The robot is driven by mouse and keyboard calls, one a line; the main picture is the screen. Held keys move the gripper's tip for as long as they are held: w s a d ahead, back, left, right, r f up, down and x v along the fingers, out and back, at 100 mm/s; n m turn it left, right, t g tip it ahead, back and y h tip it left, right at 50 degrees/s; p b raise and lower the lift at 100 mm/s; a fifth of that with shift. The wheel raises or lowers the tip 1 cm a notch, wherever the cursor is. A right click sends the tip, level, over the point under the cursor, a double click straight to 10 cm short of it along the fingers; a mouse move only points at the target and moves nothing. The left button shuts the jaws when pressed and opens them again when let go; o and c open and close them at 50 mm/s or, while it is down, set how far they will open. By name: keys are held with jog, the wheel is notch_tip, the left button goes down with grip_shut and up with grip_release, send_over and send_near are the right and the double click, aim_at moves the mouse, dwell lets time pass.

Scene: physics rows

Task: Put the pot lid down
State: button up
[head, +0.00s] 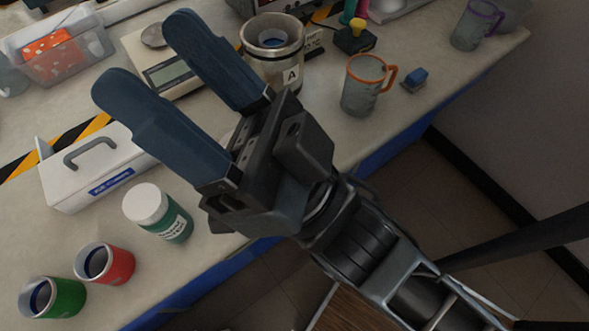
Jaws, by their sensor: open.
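My gripper (148,55) is open, its two blue fingers spread wide above the bench, with nothing visible between them. A metal pot (287,68) labelled "A" stands upright on the bench, to the right of the fingers. Its top is uncovered and a blue inner part shows. I cannot make out a pot lid for certain. A small round metal piece (154,35) lies on the scale, beyond the fingers; I cannot tell whether it is a lid or the weighing pan. My gripper body hides part of the bench.
A scale (172,72), a white handled box (92,178), a white-capped green jar (160,214), a red cup (112,264) and a green cup (62,298) stand around the gripper. An orange-rimmed mug (362,88) and a blue block (414,78) are near the right edge.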

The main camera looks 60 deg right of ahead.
jog(key=s+d+f+g+h, duration=0.3)
jog(key=s+d+f+g, duration=0.2)
jog(key=s+f, duration=0.3)
jog(key=s+d+f+g+h, duration=0.2)
jog(key=s+d+f+g, duration=0.3)
jog(key=f, duration=0.8)
jog(key=s+g, duration=0.2)
jog(key=shift+s+d+f+n+g+h, duration=0.2)
jog(key=shift+s+d+n+g+h, duration=0.1)
jog(key=shift+s+d+h, duration=0.1)
